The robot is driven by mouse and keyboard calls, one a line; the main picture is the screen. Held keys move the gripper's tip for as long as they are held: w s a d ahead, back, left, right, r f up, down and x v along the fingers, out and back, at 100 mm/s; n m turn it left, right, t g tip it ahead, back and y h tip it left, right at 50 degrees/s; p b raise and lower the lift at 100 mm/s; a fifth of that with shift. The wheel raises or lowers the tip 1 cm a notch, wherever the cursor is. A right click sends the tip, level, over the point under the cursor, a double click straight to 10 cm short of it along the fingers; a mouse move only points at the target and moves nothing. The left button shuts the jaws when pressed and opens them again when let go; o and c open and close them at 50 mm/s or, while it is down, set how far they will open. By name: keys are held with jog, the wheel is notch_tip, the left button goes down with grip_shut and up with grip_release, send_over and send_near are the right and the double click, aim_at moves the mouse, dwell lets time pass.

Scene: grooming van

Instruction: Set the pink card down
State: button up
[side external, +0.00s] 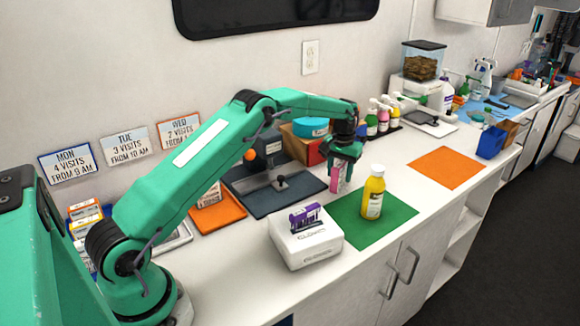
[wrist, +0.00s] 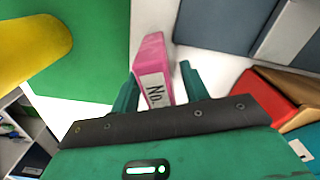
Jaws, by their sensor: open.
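The pink card (side external: 338,181) is below my gripper (side external: 343,158) in the side view, roughly upright, beside the left edge of the green mat (side external: 398,213). In the wrist view the pink card (wrist: 151,56), with a white "No." label, is between the two fingers of my gripper (wrist: 159,84). The fingers are open. A clear gap shows between the card and the right finger; the left finger is close to the card, and I cannot tell whether it touches. White counter shows around the card in the wrist view. The card's contact with the counter is hard to see.
A yellow bottle (side external: 373,195) stands on the green mat. A dark grey mat (side external: 252,197) and a red box (side external: 298,146) lie behind. An orange mat (side external: 446,168) to the right is bare.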

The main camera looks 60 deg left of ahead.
notch_tip(320, 180, up, 11)
jog(key=shift+r, duration=0.6)
dwell(0.6)
jog(key=s+d+r+m+t, duration=0.1)
jog(key=s+d+r, duration=0.3)
jog(key=s+r, duration=0.4)
jog(key=s+d+r+m+t, duration=0.15)
jog(key=s+d+r, duration=0.25)
jog(key=s+r, duration=0.45)
jog(key=s+d+f+m+t, duration=0.1)
jog(key=s+d+f, duration=0.1)
jog(key=s, duration=0.9)
jog(key=s+d+f+m+t, duration=0.1)
jog(key=s+f, duration=0.4)
jog(key=s, duration=0.7)
jog(key=shift+s+d+t, duration=0.25)
jog(key=shift+d+t, duration=0.3)
jog(key=shift+d, duration=0.45)
